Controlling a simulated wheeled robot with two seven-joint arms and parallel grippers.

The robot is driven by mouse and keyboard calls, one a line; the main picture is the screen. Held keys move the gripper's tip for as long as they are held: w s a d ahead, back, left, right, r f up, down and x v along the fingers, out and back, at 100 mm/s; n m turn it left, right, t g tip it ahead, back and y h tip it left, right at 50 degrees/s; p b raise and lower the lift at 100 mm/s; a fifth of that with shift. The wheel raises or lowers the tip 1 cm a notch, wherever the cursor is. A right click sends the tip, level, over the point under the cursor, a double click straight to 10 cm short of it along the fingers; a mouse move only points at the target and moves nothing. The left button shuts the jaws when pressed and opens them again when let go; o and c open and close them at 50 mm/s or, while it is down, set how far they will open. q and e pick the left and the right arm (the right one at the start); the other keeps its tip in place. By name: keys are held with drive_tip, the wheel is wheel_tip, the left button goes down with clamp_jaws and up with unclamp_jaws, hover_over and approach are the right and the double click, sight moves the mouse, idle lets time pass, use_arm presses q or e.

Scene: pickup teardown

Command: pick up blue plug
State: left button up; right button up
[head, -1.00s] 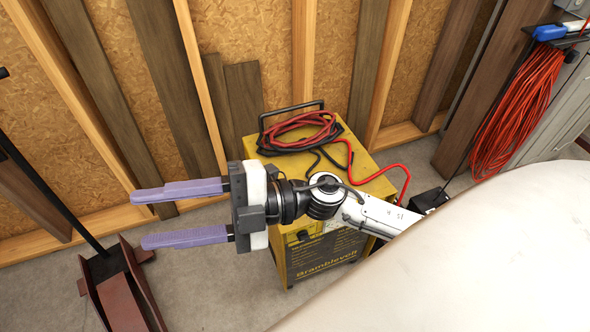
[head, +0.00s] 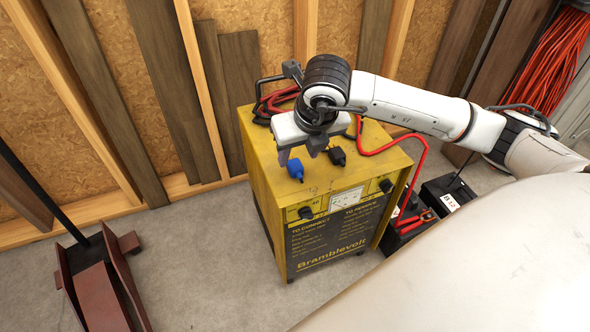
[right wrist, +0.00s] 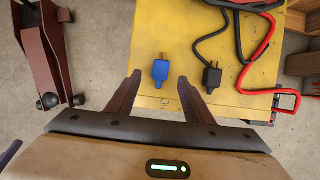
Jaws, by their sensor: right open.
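The blue plug (head: 295,169) lies on the yellow top of the charger cabinet (head: 258,150), near its front left edge. My right gripper (head: 299,156) is above the cabinet top, pointing down, open and empty. In the right wrist view the blue plug (right wrist: 160,70) shows in the gap between the two fingertips, with space on both sides. I cannot tell the exact height of the fingertips above it. A black plug (head: 337,156) lies to the right of the blue one, outside the fingers.
Red and black cables (right wrist: 262,40) lie on the cabinet top behind and right of the plugs. A dark red metal stand (head: 97,285) is on the floor at left. A black box (head: 448,192) stands right of the cabinet. Wooden studs and boards line the wall.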

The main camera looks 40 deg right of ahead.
sight(296, 165)
drive_tip(key=b+x, duration=0.1)
drive_tip(key=x, duration=0.4)
drive_tip(key=shift+s+f, duration=0.1)
drive_tip(key=shift+f, duration=0.25)
drive_tip(key=c, duration=1.1)
drive_tip(key=shift+r, duration=0.1)
drive_tip(key=shift+c, duration=0.2)
